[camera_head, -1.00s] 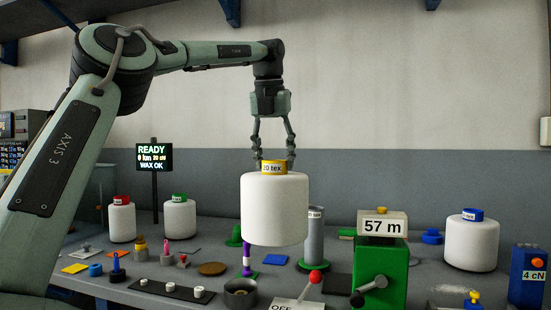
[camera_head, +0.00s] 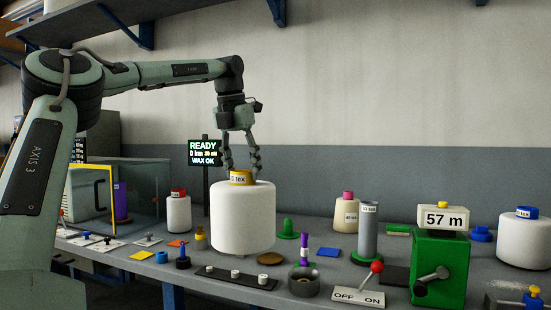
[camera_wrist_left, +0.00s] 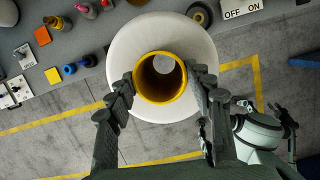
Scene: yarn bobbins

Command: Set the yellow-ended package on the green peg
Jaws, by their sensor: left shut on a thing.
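The yellow-ended package (camera_head: 242,218) is a large white bobbin with a yellow tube end labelled "tex". It hangs upright from my left gripper (camera_head: 240,172), which is shut on the yellow end. In the left wrist view the two fingers (camera_wrist_left: 160,92) grip either side of the yellow ring (camera_wrist_left: 160,60), and the package (camera_wrist_left: 125,45) overlaps the bench front edge and floor.
A purple spindle (camera_head: 304,250), a grey tube (camera_head: 368,230) on a green base and a green "57 m" box (camera_head: 440,265) stand to the right. Red-ended (camera_head: 178,213), pink-ended (camera_head: 347,216) and blue-ended (camera_head: 522,240) packages stand around. Small parts crowd the bench front.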

